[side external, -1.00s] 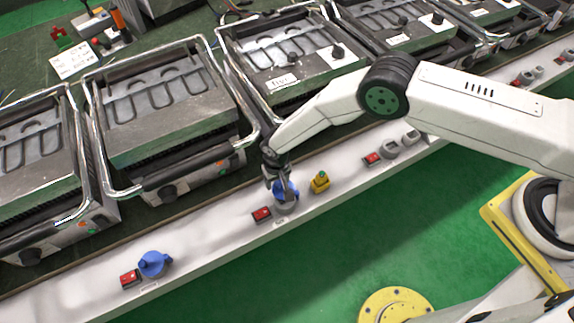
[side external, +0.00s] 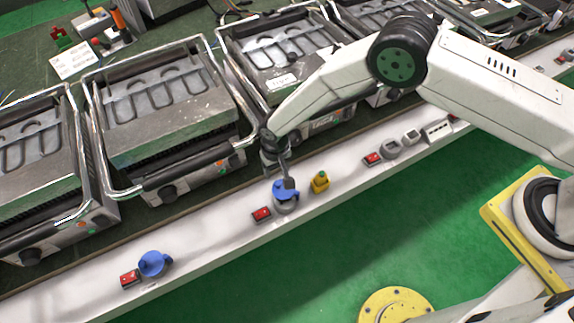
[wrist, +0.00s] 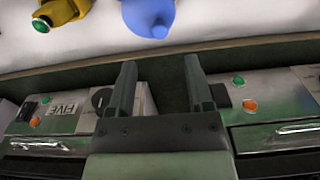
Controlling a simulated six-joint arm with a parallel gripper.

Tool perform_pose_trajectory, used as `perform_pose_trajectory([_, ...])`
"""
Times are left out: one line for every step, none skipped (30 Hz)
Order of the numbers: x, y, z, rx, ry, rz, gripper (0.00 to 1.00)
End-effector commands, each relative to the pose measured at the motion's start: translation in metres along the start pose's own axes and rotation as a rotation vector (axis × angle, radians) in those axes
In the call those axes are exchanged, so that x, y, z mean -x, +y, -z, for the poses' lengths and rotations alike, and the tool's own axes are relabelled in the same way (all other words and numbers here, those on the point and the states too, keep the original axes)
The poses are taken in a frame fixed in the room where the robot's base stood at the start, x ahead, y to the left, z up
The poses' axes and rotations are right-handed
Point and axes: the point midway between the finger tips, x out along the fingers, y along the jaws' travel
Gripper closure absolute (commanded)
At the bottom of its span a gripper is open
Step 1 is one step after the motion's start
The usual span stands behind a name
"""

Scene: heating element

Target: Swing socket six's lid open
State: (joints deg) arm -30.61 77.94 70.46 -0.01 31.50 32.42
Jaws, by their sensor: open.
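A socket with a blue lid (side external: 283,190) sits on the white ledge in the side external view. A dark gap shows between the lid and its grey body (side external: 288,207), so the lid looks raised somewhat; how far I cannot tell. Its label is too small to read. My gripper (side external: 288,182) is at the lid, its fingers pointing down. In the wrist view my gripper (wrist: 158,62) has its fingers spread with nothing between them. The blue lid (wrist: 150,14) lies beyond the fingertips at the top edge, partly cut off.
A yellow piece with a green button (side external: 320,182) stands right of the socket, a red switch (side external: 262,214) left of it. Another blue-lidded socket (side external: 153,263) is further left, its lid down. Grills with metal handles (side external: 170,120) line the back of the ledge.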

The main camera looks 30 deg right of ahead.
Motion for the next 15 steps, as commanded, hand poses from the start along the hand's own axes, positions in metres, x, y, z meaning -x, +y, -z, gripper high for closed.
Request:
perform_pose_trajectory([0.0045, -0.0001, 0.0002, 0.0, 0.0, 0.0, 0.34])
perform_pose_trajectory([0.0063, 0.0, 0.0, 0.0, 0.0, 0.0, 0.34])
perform_pose_trajectory([0.0088, 0.0, 0.0, 0.0, 0.0, 0.0, 0.34])
perform_pose_trajectory([0.0103, 0.0, 0.0001, 0.0, 0.001, 0.0, 0.34])
perform_pose_trajectory([0.0115, 0.0, 0.0001, 0.0, 0.001, 0.0, 0.34])
perform_pose_trajectory([0.0126, 0.0, 0.0, 0.0, 0.0, 0.0, 0.34])
perform_pose_trajectory([0.0132, 0.0001, -0.0001, 0.0, 0.0, 0.0, 0.34])
perform_pose_trajectory([0.0137, 0.0001, -0.0002, 0.0, 0.0, 0.0, 0.34])
perform_pose_trajectory([0.0141, 0.0002, -0.0002, 0.0, 0.0, 0.0, 0.34])
perform_pose_trajectory([0.0143, 0.0002, -0.0003, 0.0, 0.0, 0.0, 0.34])
perform_pose_trajectory([0.0144, 0.0002, -0.0003, 0.0, 0.0, 0.0, 0.34])
perform_pose_trajectory([0.0144, 0.0002, -0.0003, 0.0, 0.0, 0.0, 0.34])
perform_pose_trajectory([0.0144, 0.0002, -0.0003, 0.0, 0.0, 0.0, 0.34])
perform_pose_trajectory([0.0144, 0.0002, -0.0003, 0.0, 0.0, 0.0, 0.34])
perform_pose_trajectory([0.0144, 0.0002, -0.0003, 0.0, 0.0, 0.0, 0.34])
